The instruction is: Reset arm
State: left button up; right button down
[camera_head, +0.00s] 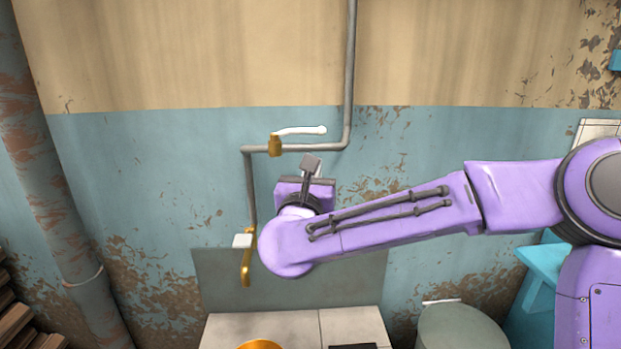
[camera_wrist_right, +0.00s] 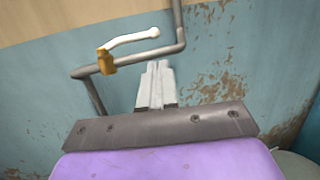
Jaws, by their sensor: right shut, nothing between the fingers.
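My right arm comes in from the right in the head view, with its purple links stretched across the wall. My right gripper (camera_head: 311,163) points up toward the wall, just below the gas pipe. It is shut and empty; in the right wrist view its fingers (camera_wrist_right: 157,68) lie side by side. The brass valve (camera_head: 275,145) with a white lever handle (camera_head: 302,130) sits on the pipe just above the gripper. The valve also shows in the wrist view (camera_wrist_right: 105,61), up and left of the fingers, apart from them. My left gripper is not in view.
A grey pipe (camera_head: 350,60) runs down the wall and bends left to a brass tap (camera_head: 247,265). Below is a white counter (camera_head: 265,328) with an orange-gold round object (camera_head: 260,344), cut off by the frame. A grey-green round-topped object (camera_head: 462,328) and blue furniture (camera_head: 540,268) stand right.

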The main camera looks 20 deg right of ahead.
jog(key=w+a+f+n+y+p, duration=0.1)
jog(key=a+f+n+y, duration=0.15)
jog(key=f+n, duration=0.5)
jog(key=a+f+n+y, duration=0.2)
jog(key=f+n+y, duration=0.2)
jog(key=n, duration=0.7)
jog(key=s+d+f+n+g+y+p, duration=0.1)
jog(key=s+f+n, duration=0.1)
jog(key=f+n, duration=0.35)
jog(key=s+f+n+g+y+p, duration=0.1)
jog(key=s+f+n+g, duration=0.15)
jog(key=f, duration=0.65)
jog(key=s+d+f+n+g+y, duration=0.1)
jog(key=s+f+n, duration=0.15)
jog(key=f, duration=0.45)
jog(key=s+d+f+n+g+p, duration=0.1)
jog(key=s+d+f+n+g, duration=0.1)
jog(key=s+f, duration=0.3)
jog(key=s+d+f+n+g+h+p, duration=0.1)
jog(key=s+f, duration=0.5)
jog(key=s, duration=0.8)
jog(key=s+d+f+n+g+p, duration=0.2)
jog(key=s+d+f+n+g, duration=0.2)
jog(key=s, duration=0.6)
notch_tip(320, 180, down, 2)
jog(key=shift+d+g, duration=0.35)
jog(key=shift+g, duration=0.6)
